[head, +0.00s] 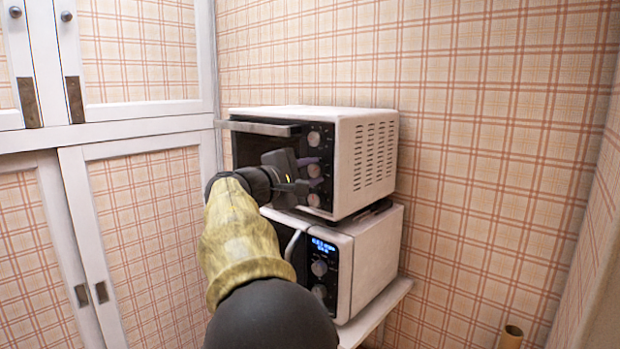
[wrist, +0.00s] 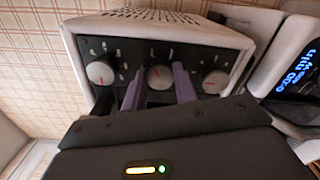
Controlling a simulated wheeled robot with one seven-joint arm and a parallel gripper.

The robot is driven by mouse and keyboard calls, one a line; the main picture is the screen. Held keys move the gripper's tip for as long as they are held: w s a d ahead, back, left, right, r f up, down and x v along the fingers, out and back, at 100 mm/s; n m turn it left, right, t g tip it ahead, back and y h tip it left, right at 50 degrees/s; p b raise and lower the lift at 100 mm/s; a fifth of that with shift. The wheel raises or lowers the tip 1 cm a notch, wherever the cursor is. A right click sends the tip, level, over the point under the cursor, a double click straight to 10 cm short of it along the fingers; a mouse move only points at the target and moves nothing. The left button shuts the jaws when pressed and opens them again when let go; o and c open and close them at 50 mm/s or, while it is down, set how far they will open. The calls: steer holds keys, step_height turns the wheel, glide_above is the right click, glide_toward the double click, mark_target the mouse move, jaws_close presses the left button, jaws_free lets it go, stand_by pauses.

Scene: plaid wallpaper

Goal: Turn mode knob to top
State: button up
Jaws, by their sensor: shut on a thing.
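A white toaster oven (head: 345,122) with a black front stands on a microwave. Its right-hand panel has a column of three silver knobs: top knob (head: 314,138), middle knob (head: 314,170) and bottom knob (head: 313,200). The frames do not say which one is the mode knob. My gripper (head: 307,174) is at the middle knob. In the sideways wrist view, its purple fingers stand on either side of the middle knob (wrist: 160,77), shut on it. The top knob (wrist: 100,73) and bottom knob (wrist: 215,82) are clear of the fingers.
The microwave (head: 372,262) below has a lit blue display and its own knobs, close under my gripper. The oven door handle (head: 262,128) is left of the knobs. White cabinets (head: 140,160) stand at left. A plaid wall (head: 500,150) is behind.

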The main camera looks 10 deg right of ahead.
steer(key=o, duration=1)
steer(key=shift+c, duration=0.2)
steer(key=shift+s+a, duration=0.1)
steer(key=shift+a, duration=0.05)
steer(key=b+v, duration=0.3)
steer(key=v, duration=1.4)
